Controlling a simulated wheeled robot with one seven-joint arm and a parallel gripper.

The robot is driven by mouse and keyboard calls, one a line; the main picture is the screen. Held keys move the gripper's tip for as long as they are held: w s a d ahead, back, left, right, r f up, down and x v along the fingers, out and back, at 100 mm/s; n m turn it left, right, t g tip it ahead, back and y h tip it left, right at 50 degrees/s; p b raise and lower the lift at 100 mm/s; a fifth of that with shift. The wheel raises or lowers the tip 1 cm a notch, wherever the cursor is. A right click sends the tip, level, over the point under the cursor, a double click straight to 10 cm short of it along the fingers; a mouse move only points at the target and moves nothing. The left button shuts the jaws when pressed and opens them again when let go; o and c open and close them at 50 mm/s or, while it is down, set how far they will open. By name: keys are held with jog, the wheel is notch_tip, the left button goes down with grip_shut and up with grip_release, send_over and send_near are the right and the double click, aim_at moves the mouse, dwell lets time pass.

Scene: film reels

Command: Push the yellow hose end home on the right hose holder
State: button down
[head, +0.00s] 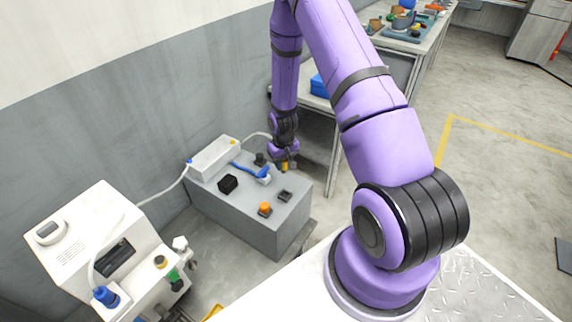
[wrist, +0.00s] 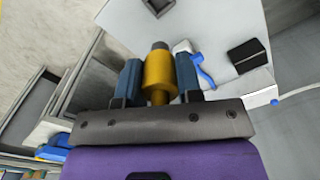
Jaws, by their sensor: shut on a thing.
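My gripper (head: 285,164) is over the far right part of the grey block (head: 262,222), at the end of my purple arm. The yellow hose end (wrist: 159,75) is a yellow cylinder with a grey tip. It sits between the two blue-grey fingers of my gripper (wrist: 160,80), which are shut on it. In the head view only a small yellow patch of it (head: 284,167) shows below my gripper. A dark square holder (head: 285,195) lies on the block, apart from my gripper. I cannot tell which fixture is the right hose holder; part of the block behind my gripper is hidden.
On the block are a white box (head: 214,157) with pale hoses, a black cube (head: 228,183), a blue-handled piece (head: 250,171) and an orange piece (head: 265,207) on a dark base. A white machine (head: 90,250) stands at left. A table stands behind my arm.

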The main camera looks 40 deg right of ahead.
aim_at(285, 169)
jog(key=shift+s+d+f, duration=0.15)
jog(key=shift+s+f, duration=0.2)
jog(key=shift+f, duration=4.85)
jog(key=shift+f, duration=0.15)
jog(key=shift+f, duration=1.75)
jog(key=c, duration=0.7)
grip_release()
jog(key=shift+r, duration=0.1)
notch_tip(285, 169, up, 11)
jog(key=shift+f, duration=0.15)
